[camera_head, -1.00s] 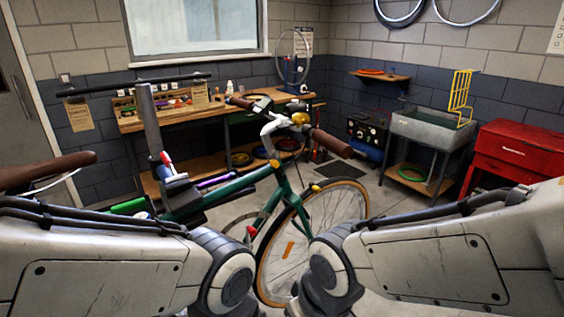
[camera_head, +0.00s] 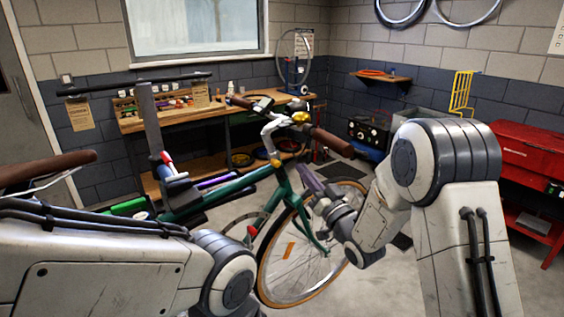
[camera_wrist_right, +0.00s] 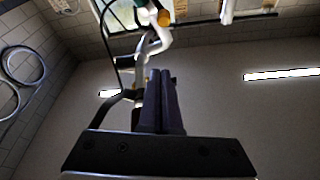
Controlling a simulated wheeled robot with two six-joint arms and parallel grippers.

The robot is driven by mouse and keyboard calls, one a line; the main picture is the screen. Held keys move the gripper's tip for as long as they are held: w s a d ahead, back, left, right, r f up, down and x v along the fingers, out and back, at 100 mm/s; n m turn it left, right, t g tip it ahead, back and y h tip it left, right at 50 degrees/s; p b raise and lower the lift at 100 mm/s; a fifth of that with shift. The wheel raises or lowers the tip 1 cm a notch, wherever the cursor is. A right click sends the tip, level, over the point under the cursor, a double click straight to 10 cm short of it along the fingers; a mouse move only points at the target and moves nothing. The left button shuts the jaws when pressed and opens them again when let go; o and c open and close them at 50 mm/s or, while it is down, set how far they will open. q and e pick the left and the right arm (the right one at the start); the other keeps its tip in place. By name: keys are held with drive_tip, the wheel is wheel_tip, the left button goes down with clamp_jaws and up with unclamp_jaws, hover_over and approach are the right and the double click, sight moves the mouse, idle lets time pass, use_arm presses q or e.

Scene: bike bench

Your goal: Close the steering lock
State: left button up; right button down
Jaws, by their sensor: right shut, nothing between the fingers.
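A green bicycle (camera_head: 236,189) is held up in a repair stand (camera_head: 150,125). Its handlebar has a brown grip (camera_head: 332,143) and a yellow bell (camera_head: 300,117). A small yellow part (camera_head: 276,163) sits at the top of the head tube; I cannot tell whether it belongs to the steering lock. My right gripper (camera_head: 303,169) is shut and empty, just right of the head tube and below the handlebar. In the right wrist view its fingers (camera_wrist_right: 160,72) point up towards the handlebar stem; contact cannot be told. My left gripper is out of view; only that arm shows.
The front wheel (camera_head: 300,292) stands close to my right forearm. A wooden workbench (camera_head: 165,120) with tools is behind the bicycle. A red cabinet (camera_head: 520,150) and a sink are at the right. Some floor is free between them.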

drive_tip(key=shift+r, duration=0.1)
drive_tip(key=p+x, duration=0.4)
drive_tip(key=x, duration=0.6)
drive_tip(key=f, duration=0.2)
drive_tip(key=f+p, duration=0.1)
drive_tip(key=f, duration=0.1)
drive_tip(key=shift+s+a, duration=0.3)
drive_tip(key=shift+a, duration=0.05)
